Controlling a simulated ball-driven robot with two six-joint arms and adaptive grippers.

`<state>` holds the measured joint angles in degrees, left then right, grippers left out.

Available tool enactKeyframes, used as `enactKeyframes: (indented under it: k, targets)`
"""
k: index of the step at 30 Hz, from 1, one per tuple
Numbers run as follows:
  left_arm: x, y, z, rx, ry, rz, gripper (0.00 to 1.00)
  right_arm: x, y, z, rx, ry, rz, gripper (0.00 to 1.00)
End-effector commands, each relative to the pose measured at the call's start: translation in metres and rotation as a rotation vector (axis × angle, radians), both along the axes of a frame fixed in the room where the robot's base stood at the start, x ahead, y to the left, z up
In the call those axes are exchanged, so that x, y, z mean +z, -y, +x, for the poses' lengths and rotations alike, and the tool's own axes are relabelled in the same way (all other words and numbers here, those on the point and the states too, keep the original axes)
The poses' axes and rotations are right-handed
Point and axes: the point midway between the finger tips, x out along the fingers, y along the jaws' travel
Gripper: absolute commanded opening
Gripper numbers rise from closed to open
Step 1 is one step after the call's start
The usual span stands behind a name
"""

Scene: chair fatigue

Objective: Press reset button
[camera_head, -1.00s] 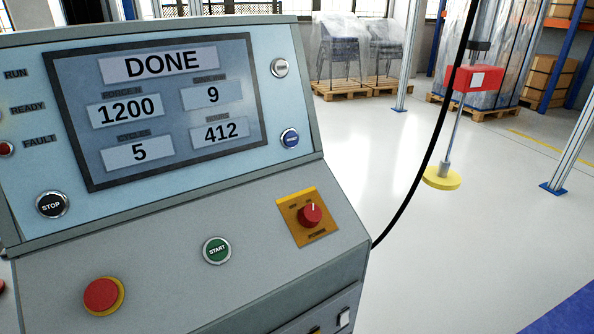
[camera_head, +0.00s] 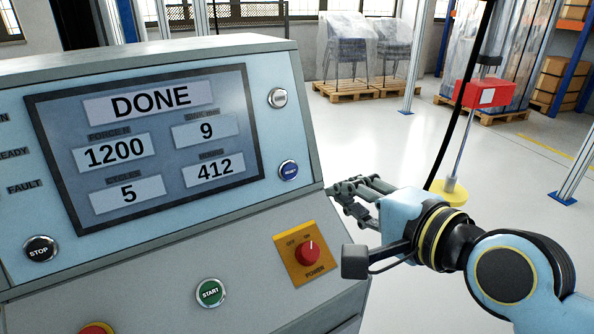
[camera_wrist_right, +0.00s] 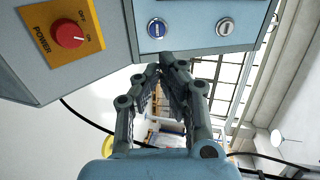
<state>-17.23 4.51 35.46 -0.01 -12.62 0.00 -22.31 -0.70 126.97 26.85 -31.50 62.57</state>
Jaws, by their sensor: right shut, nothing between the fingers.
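The control panel's blue button (camera_head: 289,171) is at the right of the screen, below a grey button (camera_head: 277,98); its small white lettering is hard to read. In the right wrist view, the blue button (camera_wrist_right: 157,28) and grey button (camera_wrist_right: 225,26) lie beyond my fingertips. My right gripper (camera_head: 338,189) is shut and empty, just right of the panel's edge, pointing left. A gap remains in the head view between its fingertips and the blue button. The wrist view also shows the right gripper (camera_wrist_right: 173,60) with its fingertips together. My left gripper is out of view.
The screen (camera_head: 150,140) reads DONE, 1200, 9, 5 and 412. A red power knob (camera_head: 307,253), green START button (camera_head: 210,292) and black STOP button (camera_head: 41,248) are on the console. A black cable (camera_head: 463,110) hangs behind my right gripper. Wrapped chairs (camera_head: 345,50) stand farther back.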

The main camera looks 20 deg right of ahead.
Motion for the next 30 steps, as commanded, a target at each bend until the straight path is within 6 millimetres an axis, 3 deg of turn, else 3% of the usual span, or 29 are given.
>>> enactKeyframes:
  k: [5,21,30]
  targets:
    - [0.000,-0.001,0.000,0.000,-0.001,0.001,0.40,-0.003,-0.003,0.014,-0.001,0.002,0.001,0.00]
    - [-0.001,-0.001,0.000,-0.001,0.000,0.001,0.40,-0.029,-0.028,0.113,0.000,0.000,-0.001,0.00]
    - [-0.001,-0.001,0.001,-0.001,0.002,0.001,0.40,-0.034,-0.033,0.131,0.000,-0.001,-0.001,0.00]
